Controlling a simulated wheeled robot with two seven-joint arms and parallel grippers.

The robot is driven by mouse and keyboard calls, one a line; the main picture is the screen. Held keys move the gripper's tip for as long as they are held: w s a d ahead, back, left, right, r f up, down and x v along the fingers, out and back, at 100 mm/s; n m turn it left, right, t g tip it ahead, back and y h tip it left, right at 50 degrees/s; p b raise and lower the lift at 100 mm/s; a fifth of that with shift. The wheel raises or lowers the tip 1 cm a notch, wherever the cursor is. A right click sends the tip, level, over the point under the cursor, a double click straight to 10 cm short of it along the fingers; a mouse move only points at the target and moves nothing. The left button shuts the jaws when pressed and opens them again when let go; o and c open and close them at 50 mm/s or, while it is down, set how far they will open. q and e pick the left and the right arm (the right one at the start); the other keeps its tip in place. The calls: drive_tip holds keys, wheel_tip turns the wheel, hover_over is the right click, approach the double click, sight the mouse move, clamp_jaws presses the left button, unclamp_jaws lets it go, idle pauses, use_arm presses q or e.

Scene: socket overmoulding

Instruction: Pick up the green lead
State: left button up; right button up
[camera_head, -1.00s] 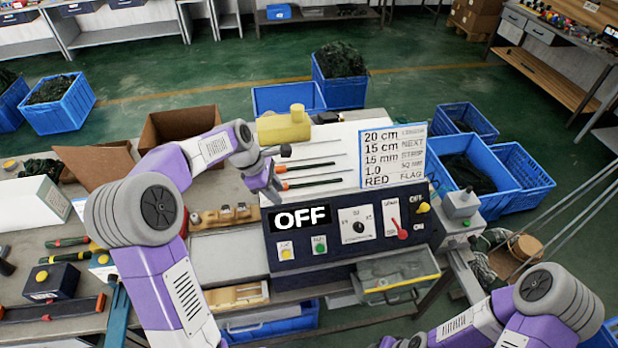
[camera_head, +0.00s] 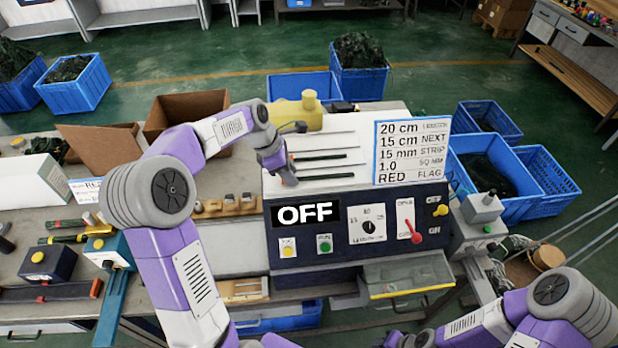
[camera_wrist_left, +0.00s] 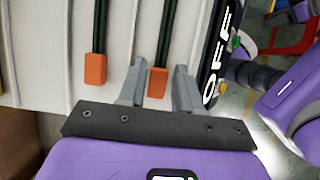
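Two dark green leads with orange ends lie side by side on the white top of the machine. In the left wrist view, one green lead (camera_wrist_left: 166,30) has its orange end between the two fingers of my left gripper (camera_wrist_left: 159,70). The other green lead (camera_wrist_left: 101,25) lies to the left, outside the fingers. The fingers stand apart, with a gap on each side of the orange end. In the head view, my left gripper (camera_head: 288,180) is low at the leads' left ends and hides part of them.
A control panel (camera_head: 345,255) reading OFF stands in front of the leads. A sign (camera_head: 411,150) stands at their right and a yellow object (camera_head: 297,118) behind them. A cardboard box (camera_head: 185,108) is at the back left. Blue crates (camera_head: 551,180) stand on the floor to the right.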

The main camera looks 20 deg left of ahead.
use_arm(q)
clamp_jaws()
